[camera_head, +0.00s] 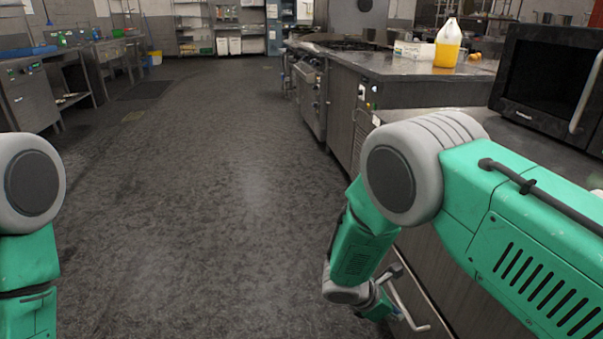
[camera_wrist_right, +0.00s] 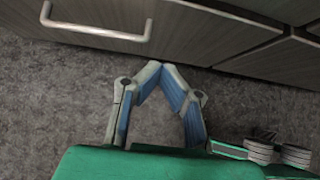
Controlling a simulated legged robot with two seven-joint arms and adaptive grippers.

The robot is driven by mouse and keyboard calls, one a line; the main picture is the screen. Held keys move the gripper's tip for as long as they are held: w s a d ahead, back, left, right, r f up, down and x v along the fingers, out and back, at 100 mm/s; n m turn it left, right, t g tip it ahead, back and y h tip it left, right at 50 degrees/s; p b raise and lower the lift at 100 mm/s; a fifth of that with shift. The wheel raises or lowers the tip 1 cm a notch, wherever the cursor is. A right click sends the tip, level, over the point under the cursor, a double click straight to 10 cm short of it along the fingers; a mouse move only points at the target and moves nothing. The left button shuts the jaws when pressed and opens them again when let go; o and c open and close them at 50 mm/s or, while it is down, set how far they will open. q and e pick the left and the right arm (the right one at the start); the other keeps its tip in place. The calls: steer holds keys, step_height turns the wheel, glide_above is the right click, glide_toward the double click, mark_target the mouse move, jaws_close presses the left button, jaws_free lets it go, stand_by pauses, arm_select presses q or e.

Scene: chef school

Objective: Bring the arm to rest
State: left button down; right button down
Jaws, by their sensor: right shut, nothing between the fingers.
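My right arm (camera_head: 520,230) comes in from the right in the head view. Its green and grey links bend at a large round grey joint, and the forearm hangs down beside the cabinet fronts. My right gripper (camera_wrist_right: 160,70) shows in the wrist view with blue-lined fingers that meet at their tips, shut and empty. It is over the dark floor, close to the cabinet front. In the head view its fingers are hard to make out. My left arm (camera_head: 30,260) hangs at the left edge; its gripper is out of frame.
A cabinet handle (camera_wrist_right: 95,30) is near the right gripper. A counter bears a black microwave (camera_head: 548,85); a yellow-filled jug (camera_head: 447,45) stands farther back. Steel benches (camera_head: 40,100) line the left wall. The middle floor (camera_head: 200,190) is clear.

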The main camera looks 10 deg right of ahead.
steer(key=s+a+f+m+g+y+p, duration=0.15)
steer(key=s+m+y, duration=0.25)
steer(key=s, duration=0.5)
steer(key=s+f+m+g+y+p, duration=0.2)
steer(key=s+f+m+y, duration=0.15)
steer(key=s, duration=0.65)
steer(key=s+d+r+m+t+p, duration=0.2)
steer(key=s+r+m+t, duration=0.1)
steer(key=s+r+m, duration=0.4)
steer(key=shift+s+r+m+t+y, duration=0.4)
steer(key=shift+s+m, duration=0.75)
steer(key=shift+m, duration=0.6)
steer(key=shift+d, duration=0.15)
